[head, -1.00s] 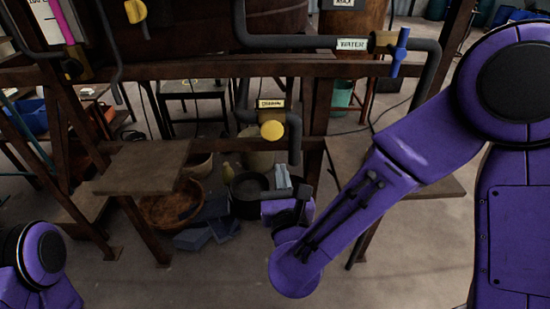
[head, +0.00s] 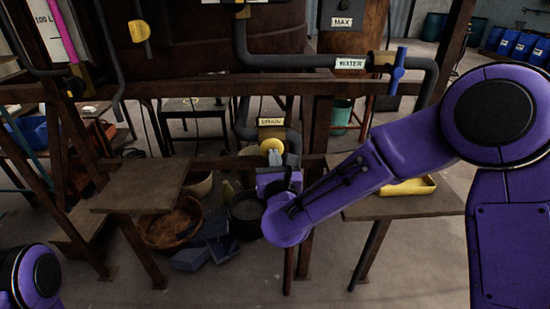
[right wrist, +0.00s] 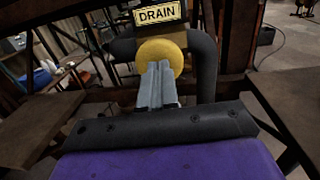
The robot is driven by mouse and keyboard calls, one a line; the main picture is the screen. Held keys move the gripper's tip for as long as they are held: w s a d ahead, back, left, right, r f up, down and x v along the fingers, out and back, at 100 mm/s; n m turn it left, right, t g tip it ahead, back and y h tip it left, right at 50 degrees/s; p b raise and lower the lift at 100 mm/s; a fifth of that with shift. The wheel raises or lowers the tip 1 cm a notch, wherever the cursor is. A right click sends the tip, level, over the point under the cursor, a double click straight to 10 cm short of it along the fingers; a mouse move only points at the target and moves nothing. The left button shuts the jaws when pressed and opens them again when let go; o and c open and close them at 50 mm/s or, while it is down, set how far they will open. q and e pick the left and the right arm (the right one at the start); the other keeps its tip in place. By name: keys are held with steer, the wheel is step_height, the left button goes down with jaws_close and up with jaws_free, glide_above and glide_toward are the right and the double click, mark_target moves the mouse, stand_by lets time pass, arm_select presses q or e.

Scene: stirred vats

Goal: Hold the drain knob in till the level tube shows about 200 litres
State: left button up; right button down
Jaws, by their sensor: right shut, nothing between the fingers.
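The drain knob is a round yellow knob (right wrist: 161,58) just under the DRAIN label (right wrist: 159,14) in the right wrist view. It also shows in the head view (head: 270,147), partly covered by my gripper. My right gripper (right wrist: 159,68) is shut and empty, its grey fingertips pointing at the knob and overlapping its lower part. I cannot tell whether they touch it. The level tube (head: 61,32) is at the top left of the head view, with a pink column and a 100 L mark on its scale board (head: 43,20). Its upper part is cut off. My left gripper is out of frame.
A water valve with a blue handle (head: 398,68) is at upper right. A wooden shelf (head: 140,186) stands left of my gripper. Another shelf with a yellow tray (head: 410,187) lies right. A basket (head: 170,225) and a black pot (head: 246,222) sit below.

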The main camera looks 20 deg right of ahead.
steer(key=shift+b+x, duration=0.55)
steer(key=shift+x, duration=0.4)
steer(key=shift+d+r, duration=0.15)
steer(key=shift+r, duration=0.15)
stand_by(6.8)
